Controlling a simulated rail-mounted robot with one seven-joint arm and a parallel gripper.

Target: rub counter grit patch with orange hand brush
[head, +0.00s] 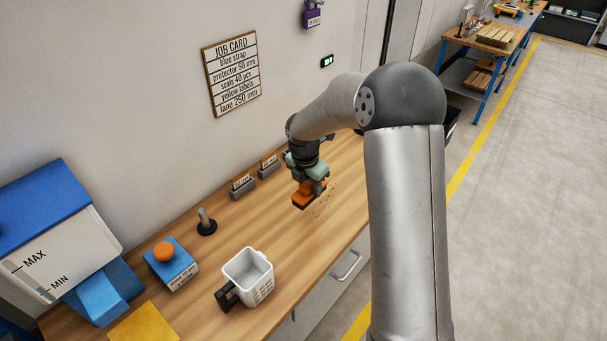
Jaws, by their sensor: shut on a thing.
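The orange hand brush (304,196) is in my gripper (309,180) over the wooden counter (225,232), with its dark bristle side down. My gripper is shut on it. Whether the bristles touch the counter is hard to tell. The grit patch (322,205) shows as small brown specks on the counter, just right of and below the brush. Part of the patch may be hidden by the brush and my gripper.
A blue box with an orange knob (163,252), a black-based post (206,224) and small label holders (243,187) stand along the wall. A job card (232,74) hangs above.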

